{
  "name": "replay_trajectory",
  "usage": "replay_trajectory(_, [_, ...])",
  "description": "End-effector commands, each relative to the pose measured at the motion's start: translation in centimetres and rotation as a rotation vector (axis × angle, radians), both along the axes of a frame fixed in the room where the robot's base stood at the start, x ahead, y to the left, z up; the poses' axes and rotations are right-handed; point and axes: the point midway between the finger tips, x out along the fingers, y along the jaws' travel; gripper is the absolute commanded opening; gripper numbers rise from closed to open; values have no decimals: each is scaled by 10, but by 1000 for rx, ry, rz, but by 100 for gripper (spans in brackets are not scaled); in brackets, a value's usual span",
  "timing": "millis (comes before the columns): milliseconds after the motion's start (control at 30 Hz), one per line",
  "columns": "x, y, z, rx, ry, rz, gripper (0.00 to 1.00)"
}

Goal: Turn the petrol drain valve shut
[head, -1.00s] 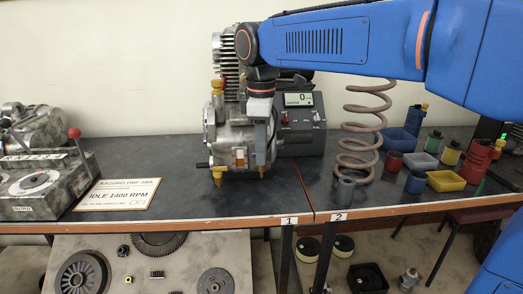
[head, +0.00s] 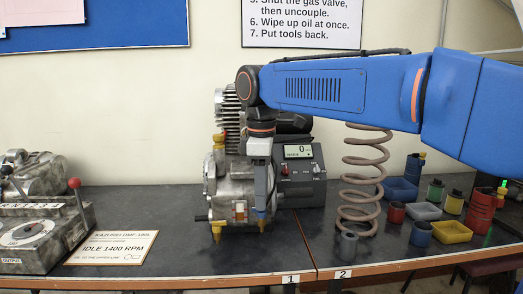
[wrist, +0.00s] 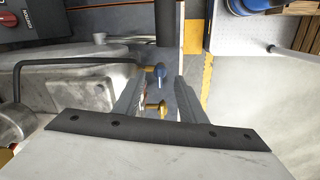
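The engine (head: 222,185) stands on the dark bench with brass fittings low on it. One brass fitting (head: 216,231) is at its lower left. My gripper (head: 262,205) points down at the engine's right side. In the wrist view my gripper (wrist: 160,82) has its two fingers apart. A small blue knob on a brass stem (wrist: 160,71) shows between the fingertips, and a brass piece (wrist: 156,109) shows lower between the fingers. I cannot tell which is the petrol drain valve, or whether a finger touches either one.
A grey meter box (head: 300,178) stands behind to the right. A rusty coil spring (head: 362,185) stands right of my gripper. Bins and cans, including a yellow bin (head: 452,232), are at the right. A lever box (head: 45,238) and an idle-speed card (head: 112,247) lie left.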

Motion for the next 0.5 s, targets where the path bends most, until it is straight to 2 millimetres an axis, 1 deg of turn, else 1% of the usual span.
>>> replay_trajectory(33, [0,1,11,1,-3,0,38])
replay_trajectory(100, [-1,1,25,1,-3,0,38])
replay_trajectory(500, [-5,2,103,1,-2,0,38])
